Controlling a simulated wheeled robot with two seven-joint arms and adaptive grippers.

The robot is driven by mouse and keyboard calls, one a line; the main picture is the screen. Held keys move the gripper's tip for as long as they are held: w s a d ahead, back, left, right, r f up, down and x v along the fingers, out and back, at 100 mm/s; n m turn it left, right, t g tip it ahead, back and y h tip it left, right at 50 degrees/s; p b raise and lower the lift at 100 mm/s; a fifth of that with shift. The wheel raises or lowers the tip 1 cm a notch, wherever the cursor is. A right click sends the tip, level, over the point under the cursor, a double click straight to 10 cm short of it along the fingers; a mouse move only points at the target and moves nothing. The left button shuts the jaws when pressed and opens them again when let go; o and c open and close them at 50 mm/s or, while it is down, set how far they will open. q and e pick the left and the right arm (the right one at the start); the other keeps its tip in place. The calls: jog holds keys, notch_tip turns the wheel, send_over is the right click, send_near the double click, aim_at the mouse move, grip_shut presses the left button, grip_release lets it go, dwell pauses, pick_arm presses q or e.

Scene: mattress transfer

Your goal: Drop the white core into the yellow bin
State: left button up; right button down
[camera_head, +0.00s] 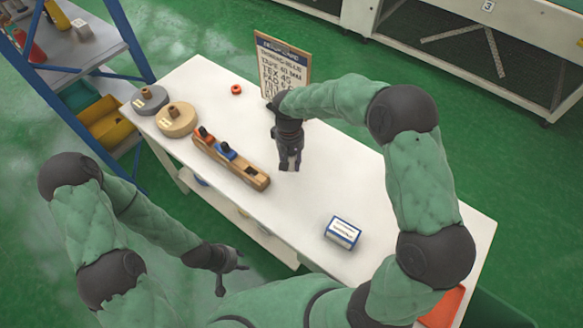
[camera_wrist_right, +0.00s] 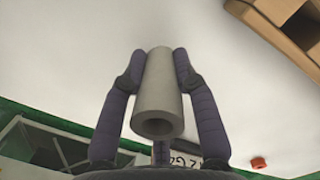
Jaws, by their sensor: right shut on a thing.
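The white core (camera_wrist_right: 158,90), a pale grey-white hollow tube, is in my right gripper (camera_wrist_right: 158,62) in the right wrist view, with a finger on each side and its open end facing the camera. In the head view my right gripper (camera_head: 290,164) points down over the middle of the white table (camera_head: 310,200); the core cannot be made out there. The yellow bin (camera_head: 108,127) is on the blue-framed rack at the left, beyond the table's left end and far from the right gripper. My left gripper (camera_head: 232,276) is open and empty, low in front of the table.
A wooden tool (camera_head: 232,162), two round discs (camera_head: 176,120) (camera_head: 149,99) and a red ring (camera_head: 236,89) lie on the table's left half. A text board (camera_head: 283,70) stands at the back edge. A blue-white box (camera_head: 342,232) lies front right. A green bin (camera_head: 80,95) adjoins the yellow one.

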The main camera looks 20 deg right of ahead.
aim_at(292, 173)
jog(key=shift+w+f+b, duration=0.1)
jog(key=shift+f+b, duration=0.3)
jog(key=shift+f, duration=1.25)
jog(key=shift+f, duration=0.1)
jog(key=c, duration=1)
grip_release()
jog(key=shift+o, duration=0.2)
